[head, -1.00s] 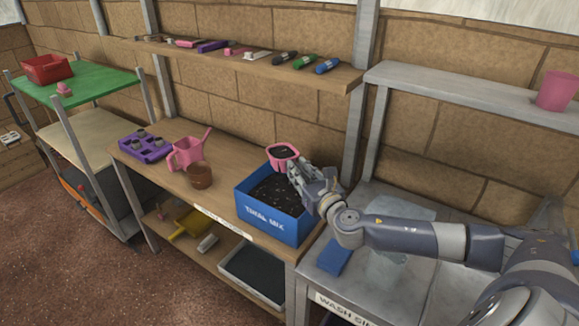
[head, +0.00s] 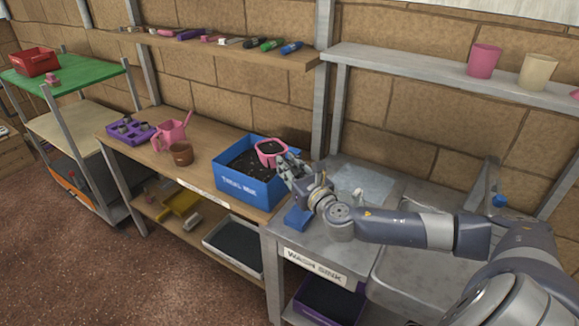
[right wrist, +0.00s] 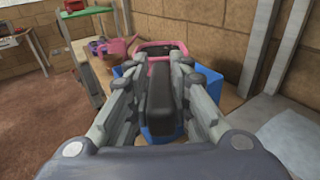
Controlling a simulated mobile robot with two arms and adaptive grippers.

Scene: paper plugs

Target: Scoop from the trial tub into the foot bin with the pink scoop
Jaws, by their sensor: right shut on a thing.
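The pink scoop (head: 271,153) holds dark mix and is over the right rear part of the blue trial tub (head: 245,188), about level by its rim. The tub is labelled and contains dark mix. My right gripper (head: 289,170) is shut on the scoop's handle. In the right wrist view, the dark handle (right wrist: 160,100) lies between my right gripper's fingers (right wrist: 161,85), with the scoop's pink rim (right wrist: 160,47) beyond. A purple-edged bin (head: 328,300) with dark contents is low under the sink bench. I cannot tell if it is the foot bin. My left gripper is not in view.
A grey tray (head: 207,240) of dark material is on the lower shelf. A pink watering can (head: 171,134), brown pot (head: 181,154) and purple plug tray (head: 130,131) stand left of the tub. The wash sink bench (head: 300,246) adjoins at right, with a blue item (head: 297,218).

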